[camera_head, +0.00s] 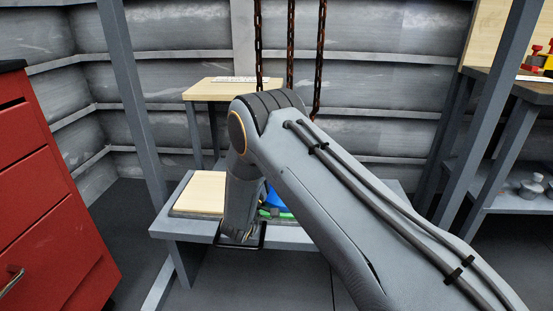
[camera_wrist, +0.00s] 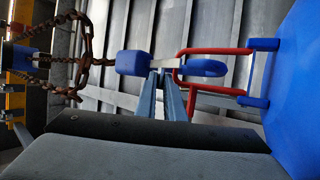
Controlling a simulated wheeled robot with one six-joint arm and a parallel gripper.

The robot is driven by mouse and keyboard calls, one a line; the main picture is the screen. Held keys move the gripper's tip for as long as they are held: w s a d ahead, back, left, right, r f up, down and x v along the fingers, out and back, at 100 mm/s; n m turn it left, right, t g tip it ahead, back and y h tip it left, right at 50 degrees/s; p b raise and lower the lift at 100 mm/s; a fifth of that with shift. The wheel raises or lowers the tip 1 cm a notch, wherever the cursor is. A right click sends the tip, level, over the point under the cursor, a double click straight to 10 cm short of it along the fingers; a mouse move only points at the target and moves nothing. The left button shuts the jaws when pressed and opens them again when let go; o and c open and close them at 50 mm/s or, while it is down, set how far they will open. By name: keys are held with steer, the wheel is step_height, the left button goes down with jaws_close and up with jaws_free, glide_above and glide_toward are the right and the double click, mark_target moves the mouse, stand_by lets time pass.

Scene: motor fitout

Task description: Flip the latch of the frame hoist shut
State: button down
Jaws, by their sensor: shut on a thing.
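The hoist's rusty chains (camera_head: 290,50) hang behind my arm in the head view; a chain (camera_wrist: 86,48) also shows at the left of the wrist view. In the wrist view my gripper (camera_wrist: 162,73) reaches up to a pale bar with a blue block (camera_wrist: 132,62) at its left and a blue rounded grip (camera_wrist: 206,68) at its right, which look like latch parts. The jaws are shut on this latch; the exact contact is hard to see. A red U-shaped bail (camera_wrist: 218,51) is hinged to a blue panel (camera_wrist: 297,90) at the right. My arm hides the latch in the head view.
A low grey bench (camera_head: 170,231) carries a pale board (camera_head: 200,192) and partly hidden blue (camera_head: 276,202) and green pieces. A red cabinet (camera_head: 45,200) stands at left. Grey posts flank my arm. A small table (camera_head: 215,90) stands behind, and a dark workbench (camera_head: 530,87) at right.

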stand_by(0.4)
steer(key=c, duration=1.8)
jaws_free()
steer(key=shift+c, duration=0.2)
steer(key=s+a+f+p, duration=0.1)
steer(key=s+a+p, duration=0.3)
steer(key=s+p, duration=0.3)
steer(key=s+a+f+p, duration=0.1)
steer(key=s+a+p, duration=0.2)
steer(key=s+p, duration=0.4)
steer(key=shift+a+f+p, duration=0.35)
steer(key=shift+a+p, duration=0.05)
steer(key=shift+p, duration=2.15)
steer(key=shift+s, duration=0.1)
